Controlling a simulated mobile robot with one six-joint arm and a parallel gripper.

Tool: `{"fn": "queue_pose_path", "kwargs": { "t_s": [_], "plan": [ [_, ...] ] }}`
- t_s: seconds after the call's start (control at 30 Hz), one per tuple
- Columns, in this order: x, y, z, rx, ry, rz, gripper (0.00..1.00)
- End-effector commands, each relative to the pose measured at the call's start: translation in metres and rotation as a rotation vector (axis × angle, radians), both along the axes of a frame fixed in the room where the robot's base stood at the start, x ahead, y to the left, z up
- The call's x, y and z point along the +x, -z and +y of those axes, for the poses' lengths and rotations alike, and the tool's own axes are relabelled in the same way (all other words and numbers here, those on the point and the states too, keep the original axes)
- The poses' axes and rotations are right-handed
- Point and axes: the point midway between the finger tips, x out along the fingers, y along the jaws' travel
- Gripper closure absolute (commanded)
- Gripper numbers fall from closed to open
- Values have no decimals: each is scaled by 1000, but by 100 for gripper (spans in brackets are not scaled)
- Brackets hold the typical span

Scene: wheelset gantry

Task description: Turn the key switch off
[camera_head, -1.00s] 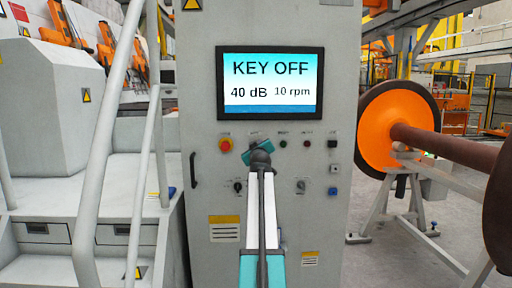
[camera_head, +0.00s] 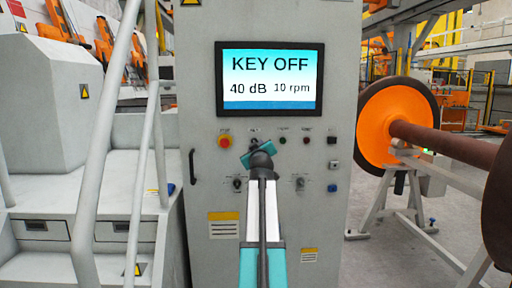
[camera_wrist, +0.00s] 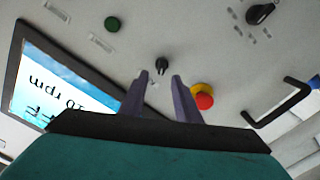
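The key switch (camera_wrist: 162,64) is a small dark knob on the grey panel, just beyond my fingertips in the wrist view. In the head view my arm covers most of it. My gripper (camera_wrist: 161,77) is open, its two purple-grey fingers apart, with the key switch between the tips in the picture. I see no clear contact. My gripper also shows in the head view (camera_head: 259,150) in front of the panel, its teal body tilted. The screen (camera_head: 269,82) reads "KEY OFF", "40 dB" and "10 rpm".
A red and yellow emergency stop (camera_wrist: 203,97) sits close to my right finger in the wrist view. A green button (camera_wrist: 112,24), a black selector knob (camera_wrist: 260,13) and a black handle (camera_wrist: 280,103) stand out from the panel. A metal stair rail (camera_head: 108,120) is left of the cabinet.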

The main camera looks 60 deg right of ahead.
Motion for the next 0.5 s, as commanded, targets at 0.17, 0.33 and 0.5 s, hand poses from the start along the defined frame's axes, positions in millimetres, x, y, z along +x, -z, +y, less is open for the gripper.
{"fn": "queue_pose_path", "kwargs": {
  "t_s": [0.17, 0.33, 0.5],
  "plan": [
    [-12, 0, 16, -1, 0, -1, 70],
    [-22, -1, 29, -2, 1, -2, 70],
    [-31, -1, 40, -3, 2, -2, 70]
  ]
}}
